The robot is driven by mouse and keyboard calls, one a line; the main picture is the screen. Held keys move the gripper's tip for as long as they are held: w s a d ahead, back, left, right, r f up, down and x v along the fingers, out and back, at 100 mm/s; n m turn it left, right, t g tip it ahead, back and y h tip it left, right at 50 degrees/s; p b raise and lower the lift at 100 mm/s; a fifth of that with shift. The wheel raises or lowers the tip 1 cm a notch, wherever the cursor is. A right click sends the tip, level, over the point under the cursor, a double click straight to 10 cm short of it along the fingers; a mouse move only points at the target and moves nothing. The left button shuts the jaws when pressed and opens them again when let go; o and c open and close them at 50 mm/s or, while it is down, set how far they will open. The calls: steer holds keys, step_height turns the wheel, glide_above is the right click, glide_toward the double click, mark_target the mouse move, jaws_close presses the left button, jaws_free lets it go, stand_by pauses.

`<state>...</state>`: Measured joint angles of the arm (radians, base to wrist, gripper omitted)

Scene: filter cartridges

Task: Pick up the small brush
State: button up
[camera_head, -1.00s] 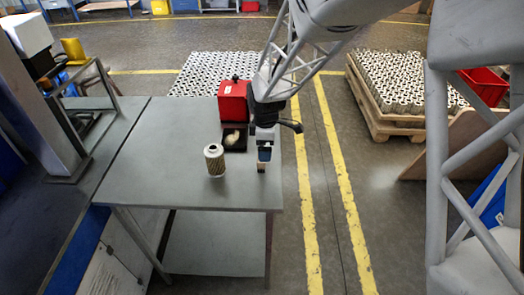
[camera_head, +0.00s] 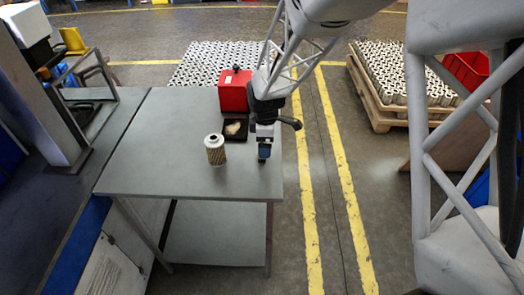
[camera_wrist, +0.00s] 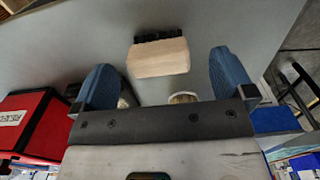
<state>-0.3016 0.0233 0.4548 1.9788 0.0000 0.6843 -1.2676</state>
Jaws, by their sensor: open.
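The small brush (camera_wrist: 160,58) is a pale wooden block with short black bristles along its far edge. It lies on the grey table (camera_head: 150,160) and shows whole in the wrist view. In the head view it is hidden behind the fingers. My gripper (camera_wrist: 162,62) is open, with blue fingers. In the wrist view the brush appears between the two fingertips, with a gap on each side. In the head view my gripper (camera_head: 263,156) points down over the table's right side, close to the surface; contact cannot be told.
A filter cartridge (camera_head: 215,152) stands upright left of my gripper. Behind are a red box (camera_head: 234,94) and a black tray (camera_head: 235,138) with a pale item in it. A metal frame stands at the far left. The table's left and front areas are clear.

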steer(key=shift+w+a+f, duration=0.1)
steer(key=shift+f, duration=1.2)
steer(key=shift+w+a+f, duration=0.1)
steer(key=shift+f, duration=1.2)
steer(key=c, duration=1)
steer(key=shift+c, duration=0.2)
steer(key=shift+r, duration=0.15)
steer(key=shift+r, duration=0.85)
steer(key=shift+s+d+r, duration=0.1)
steer(key=shift+s+r, duration=0.25)
steer(key=shift+r, duration=0.45)
steer(key=s+d, duration=0.1)
steer(key=s, duration=0.4)
steer(key=s+d+r, duration=0.1)
steer(key=s+d, duration=0.1)
steer(key=s, duration=0.2)
steer(key=s+d, duration=0.1)
steer(key=s, duration=0.4)
steer(key=shift+s+d+r, duration=0.2)
steer(key=shift+s, duration=0.15)
